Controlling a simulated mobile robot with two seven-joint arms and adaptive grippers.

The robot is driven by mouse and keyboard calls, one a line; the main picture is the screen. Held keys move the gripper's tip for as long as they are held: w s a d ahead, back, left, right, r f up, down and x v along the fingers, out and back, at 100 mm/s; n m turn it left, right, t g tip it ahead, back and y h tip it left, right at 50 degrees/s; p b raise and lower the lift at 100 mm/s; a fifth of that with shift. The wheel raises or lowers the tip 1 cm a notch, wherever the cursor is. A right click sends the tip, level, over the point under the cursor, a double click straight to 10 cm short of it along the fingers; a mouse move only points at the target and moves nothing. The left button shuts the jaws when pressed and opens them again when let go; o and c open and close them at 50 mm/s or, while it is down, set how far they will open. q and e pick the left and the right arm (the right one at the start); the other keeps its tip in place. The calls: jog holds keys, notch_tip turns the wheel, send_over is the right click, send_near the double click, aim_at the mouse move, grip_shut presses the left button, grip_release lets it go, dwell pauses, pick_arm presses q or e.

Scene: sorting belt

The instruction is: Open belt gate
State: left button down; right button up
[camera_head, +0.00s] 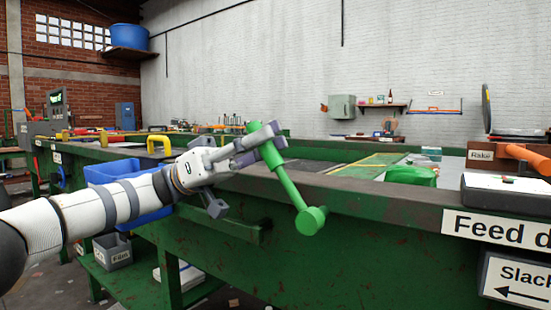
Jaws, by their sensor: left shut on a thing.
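A bright green lever (290,188) stands at the front side of the belt frame (390,208). It tilts up and to the left from a round green hub (311,220), and its upper end shows above my fingers. My left gripper (262,146) comes in from the left and is shut on the lever near its upper end. The gripper's fingers hide part of the lever there. I cannot tell from this view which part is the gate itself or how far it is open. My right gripper is not in view.
A blue bin (112,172) sits behind and below my left arm. A yellow handle (159,144) stands on the far left of the frame. A green lump (411,175) lies on the belt area.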

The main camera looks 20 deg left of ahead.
pick_arm(q)
jog(key=shift+w+a+f+h+b, duration=0.15)
jog(key=shift+a+f+h+b, duration=0.3)
jog(key=shift+h+b, duration=0.3)
jog(key=shift+r, duration=0.1)
jog(key=c, duration=1.4)
grip_release()
jog(key=shift+c, duration=0.2)
